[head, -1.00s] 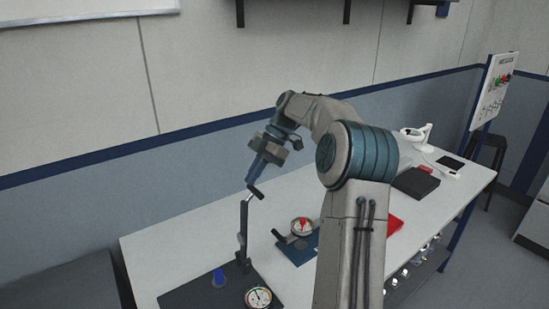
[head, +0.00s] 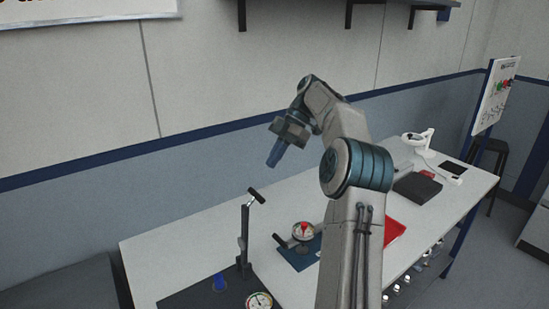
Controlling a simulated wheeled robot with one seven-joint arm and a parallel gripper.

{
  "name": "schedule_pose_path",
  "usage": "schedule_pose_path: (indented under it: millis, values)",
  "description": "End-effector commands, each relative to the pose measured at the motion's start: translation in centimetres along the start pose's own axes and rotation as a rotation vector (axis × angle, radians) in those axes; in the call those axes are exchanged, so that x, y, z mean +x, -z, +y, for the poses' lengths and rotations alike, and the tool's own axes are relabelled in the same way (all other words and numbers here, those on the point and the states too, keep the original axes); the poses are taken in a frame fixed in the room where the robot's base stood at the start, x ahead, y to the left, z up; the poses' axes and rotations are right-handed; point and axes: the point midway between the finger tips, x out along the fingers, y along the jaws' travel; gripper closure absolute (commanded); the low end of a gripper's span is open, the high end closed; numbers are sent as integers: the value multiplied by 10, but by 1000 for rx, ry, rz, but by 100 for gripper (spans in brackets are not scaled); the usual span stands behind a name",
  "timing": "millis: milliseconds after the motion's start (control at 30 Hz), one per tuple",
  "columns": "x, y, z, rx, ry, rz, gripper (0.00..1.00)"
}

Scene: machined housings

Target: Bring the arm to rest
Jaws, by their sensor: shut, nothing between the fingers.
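My gripper (head: 272,163) is shut and empty. It hangs in the air above the table (head: 160,258), pointing down and to the left. It is above and to the right of the black stand (head: 244,235) with the tilted black handle on top, and clear of it. My arm rises from the bottom middle, bends at the elbow and reaches up and left to the gripper.
A dark base plate (head: 188,296) carries the stand, a blue part (head: 219,282) and a dial gauge (head: 259,301). A blue plate (head: 291,256) holds another dial with a red part. A red item (head: 393,232), a dark box (head: 416,187) and a white device (head: 418,141) stand farther right. Shelf brackets (head: 348,14) are overhead.

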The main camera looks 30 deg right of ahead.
Motion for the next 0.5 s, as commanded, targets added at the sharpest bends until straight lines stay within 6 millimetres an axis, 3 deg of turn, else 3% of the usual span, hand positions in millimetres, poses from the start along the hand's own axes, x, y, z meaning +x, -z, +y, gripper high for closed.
schedule_pose_path:
  millis: [333, 500]
  values:
    - [2, 4, 0, 13, 4, -9, 100]
    - [20, 32, 0, 123, 17, -84, 100]
